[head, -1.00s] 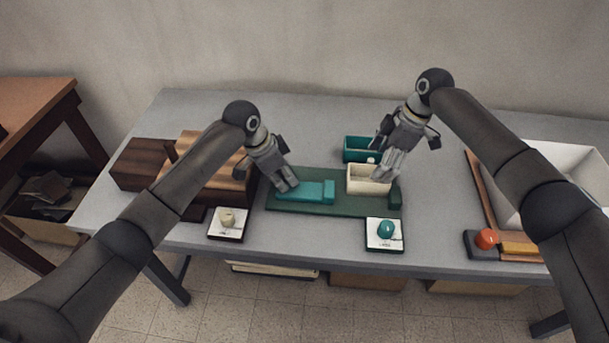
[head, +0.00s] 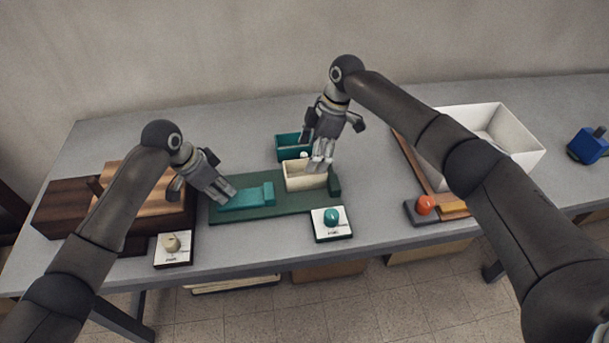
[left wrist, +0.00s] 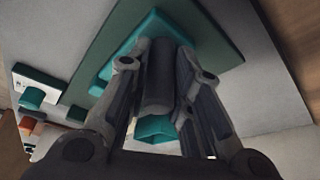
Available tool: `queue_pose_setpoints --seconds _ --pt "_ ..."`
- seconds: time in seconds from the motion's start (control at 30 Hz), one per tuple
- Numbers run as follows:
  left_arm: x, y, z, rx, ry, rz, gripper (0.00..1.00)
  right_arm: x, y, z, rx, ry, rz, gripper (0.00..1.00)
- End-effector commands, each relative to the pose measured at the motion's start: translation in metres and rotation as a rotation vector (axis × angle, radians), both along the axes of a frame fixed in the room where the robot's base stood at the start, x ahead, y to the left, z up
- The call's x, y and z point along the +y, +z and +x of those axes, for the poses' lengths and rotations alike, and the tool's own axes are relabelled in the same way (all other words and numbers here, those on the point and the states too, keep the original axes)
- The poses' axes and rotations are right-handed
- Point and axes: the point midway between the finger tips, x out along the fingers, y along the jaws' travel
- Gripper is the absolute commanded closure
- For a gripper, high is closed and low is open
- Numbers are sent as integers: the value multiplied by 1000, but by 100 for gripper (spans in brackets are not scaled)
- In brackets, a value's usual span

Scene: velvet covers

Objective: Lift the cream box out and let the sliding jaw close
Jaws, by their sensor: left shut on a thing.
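The cream box (head: 298,183) stands on the dark green base plate (head: 225,216), between the teal sliding jaw (head: 262,197) on its left and the dark green fixed block (head: 334,183) on its right. My left gripper (head: 228,196) is shut on the sliding jaw at its left part; its fingers hide some of the jaw. The jaw also shows beyond the fingers in the left wrist view (left wrist: 160,27). My right gripper (head: 319,164) is at the right side of the cream box, fingers pointing down. Its fingertips overlap the box, and whether they grip it is unclear.
A teal open box (head: 288,153) stands just behind the cream box. In front are a teal-knobbed pad (head: 331,230) and a cream-knobbed pad (head: 173,256). A wooden block (head: 65,208) is left, a white bin (head: 500,150) right.

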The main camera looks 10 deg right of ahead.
Motion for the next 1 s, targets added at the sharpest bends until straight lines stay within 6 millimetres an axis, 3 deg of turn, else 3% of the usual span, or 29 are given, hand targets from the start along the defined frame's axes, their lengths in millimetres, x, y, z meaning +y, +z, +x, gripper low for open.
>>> queue_pose_setpoints --seconds 0.03,0.37,0.53,0.67,1.0 --pt "3 2 2 -5 5 4 100 0 1 0 1 0 2 30" --pt "3 2 2 -6 5 3 100 -7 31 -18 9 13 66 71" --pt "3 2 2 -6 5 3 100 -19 49 -26 4 6 88 71" --pt "3 2 2 -6 5 3 100 -23 51 -29 1 2 92 71" --pt "3 2 2 -6 5 3 100 -3 3 -30 2 1 93 71"
